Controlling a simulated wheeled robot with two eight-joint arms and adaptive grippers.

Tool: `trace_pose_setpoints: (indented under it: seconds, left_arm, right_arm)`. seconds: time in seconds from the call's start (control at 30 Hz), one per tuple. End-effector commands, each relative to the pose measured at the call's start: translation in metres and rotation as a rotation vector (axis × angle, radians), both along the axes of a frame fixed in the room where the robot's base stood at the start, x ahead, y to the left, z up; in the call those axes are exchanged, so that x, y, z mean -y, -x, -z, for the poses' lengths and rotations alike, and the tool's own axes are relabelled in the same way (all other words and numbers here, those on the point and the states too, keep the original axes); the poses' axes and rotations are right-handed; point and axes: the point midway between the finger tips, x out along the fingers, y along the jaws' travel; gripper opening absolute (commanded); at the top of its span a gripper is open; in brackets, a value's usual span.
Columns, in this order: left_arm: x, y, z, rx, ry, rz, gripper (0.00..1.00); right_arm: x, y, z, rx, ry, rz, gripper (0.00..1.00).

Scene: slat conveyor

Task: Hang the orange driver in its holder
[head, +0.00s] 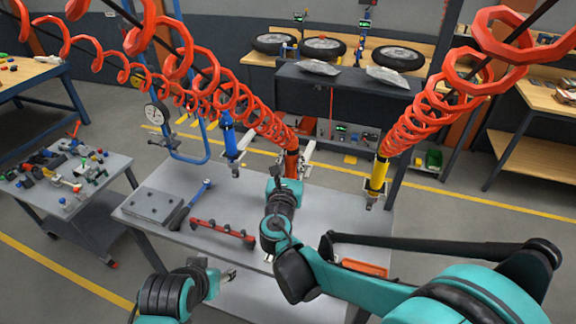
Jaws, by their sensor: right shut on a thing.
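The orange driver (292,163) hangs upright at the lower end of a red coiled hose, above the far edge of the grey table (330,208). My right gripper (292,158) is shut on it, with grey fingers on either side of its body. Its lower end is hidden behind my teal wrist. A red bar with several dark notches or cups (222,231) lies on the table to the left; I cannot tell if it is the holder. My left gripper (228,275) is low at the table's front edge, apart from the driver; its jaws are unclear.
A blue driver (230,143) and a yellow driver (377,177) hang from hoses on either side. A grey plate (153,205) and a blue-handled tool (190,205) lie on the table's left. A cluttered cart (112,168) stands left. An orange item (365,267) is partly hidden by my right arm.

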Motion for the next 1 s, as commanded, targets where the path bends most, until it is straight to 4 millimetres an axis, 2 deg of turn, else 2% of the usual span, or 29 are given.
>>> trace_pose_setpoints:
  seconds: [0.6, 1.0]
  left_arm:
    - [0.0, 0.0, 0.01, 0.0, 0.0, 0.0, 0.55]
    - [0.0, 0.0, 0.013, 0.0, 0.0, 0.0, 0.55]
  right_arm:
    - [0.02, -0.059, 0.005, 0.0, 0.0, 0.002, 0.0]
    - [0.026, -0.078, 0.005, 0.0, 0.0, 0.001, 0.0]
